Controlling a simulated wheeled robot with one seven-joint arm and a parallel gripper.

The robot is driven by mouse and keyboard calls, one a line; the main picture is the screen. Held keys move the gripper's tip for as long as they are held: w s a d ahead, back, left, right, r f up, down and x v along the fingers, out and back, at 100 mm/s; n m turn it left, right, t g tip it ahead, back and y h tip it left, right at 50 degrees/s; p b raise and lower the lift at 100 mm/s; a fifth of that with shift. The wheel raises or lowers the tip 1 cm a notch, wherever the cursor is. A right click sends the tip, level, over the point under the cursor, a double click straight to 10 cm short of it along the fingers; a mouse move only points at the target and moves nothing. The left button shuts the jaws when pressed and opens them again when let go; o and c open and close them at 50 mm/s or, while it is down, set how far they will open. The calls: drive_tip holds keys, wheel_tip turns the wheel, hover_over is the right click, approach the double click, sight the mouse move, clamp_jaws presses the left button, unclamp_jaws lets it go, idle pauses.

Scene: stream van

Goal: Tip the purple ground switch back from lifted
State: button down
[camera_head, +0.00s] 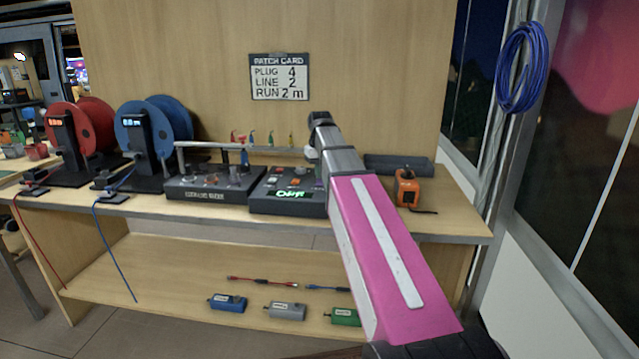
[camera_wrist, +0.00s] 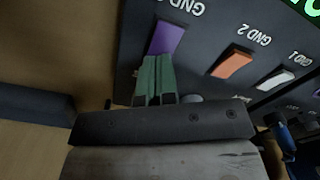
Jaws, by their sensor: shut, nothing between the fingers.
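The purple ground switch (camera_wrist: 168,37) is a rocker on the dark panel (camera_wrist: 205,25) in the wrist view, under a partly cut-off GND label. My gripper (camera_wrist: 158,58) has its green fingers shut together and empty. The fingertips overlap the near end of the purple switch in the picture; whether they touch it I cannot tell. Which way the rocker is tilted is not clear. In the head view my arm reaches over the control box (camera_head: 285,207) with the green display, and my arm hides most of its right side.
An orange switch (camera_wrist: 233,64) under GND 2 and a white switch (camera_wrist: 276,79) under GND 1 sit beside the purple one. A second dark box (camera_head: 212,195) stands left of the control box. An orange device (camera_head: 407,190) and a grey tray (camera_head: 399,164) lie to the right.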

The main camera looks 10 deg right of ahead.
drive_tip(key=shift+f, duration=0.65)
idle(0.3)
drive_tip(key=shift+r, duration=3.55)
drive_tip(key=shift+s, duration=0.1)
